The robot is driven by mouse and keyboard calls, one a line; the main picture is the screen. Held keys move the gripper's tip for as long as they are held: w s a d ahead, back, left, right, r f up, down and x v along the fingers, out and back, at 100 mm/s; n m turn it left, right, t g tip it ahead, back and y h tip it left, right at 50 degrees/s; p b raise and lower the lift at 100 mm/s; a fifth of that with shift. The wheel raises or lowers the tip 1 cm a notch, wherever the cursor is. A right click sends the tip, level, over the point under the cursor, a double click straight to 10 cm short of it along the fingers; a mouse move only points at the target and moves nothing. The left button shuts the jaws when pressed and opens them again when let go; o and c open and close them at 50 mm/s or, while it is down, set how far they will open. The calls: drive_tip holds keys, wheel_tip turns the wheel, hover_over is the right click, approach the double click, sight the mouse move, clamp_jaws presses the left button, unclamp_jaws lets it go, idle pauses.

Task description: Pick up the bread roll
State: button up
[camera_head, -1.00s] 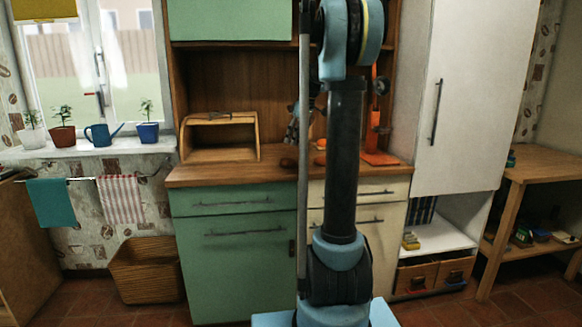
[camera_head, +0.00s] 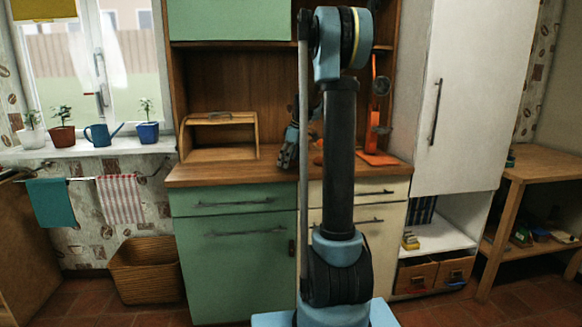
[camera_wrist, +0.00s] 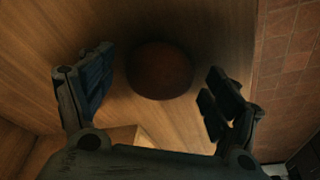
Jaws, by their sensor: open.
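The bread roll (camera_wrist: 160,70) is a dark brown round shape on the wooden worktop in the wrist view. It lies beyond and between the two spread fingers of my gripper (camera_wrist: 160,84), with visible gaps on both sides. The fingers are open and empty. In the head view my gripper (camera_head: 287,158) hangs low over the worktop, left of my arm's upright link, and the roll cannot be made out clearly there.
An open wooden bread box (camera_head: 221,134) stands left of my gripper on the worktop (camera_head: 215,173). An orange stand (camera_head: 376,158) is at the right. The tall white cabinet (camera_head: 470,95) is further right. The worktop's edge meets tiled floor (camera_wrist: 292,70) in the wrist view.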

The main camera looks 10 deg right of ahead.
drive_tip(key=c, duration=1.1)
drive_tip(key=shift+c, duration=0.2)
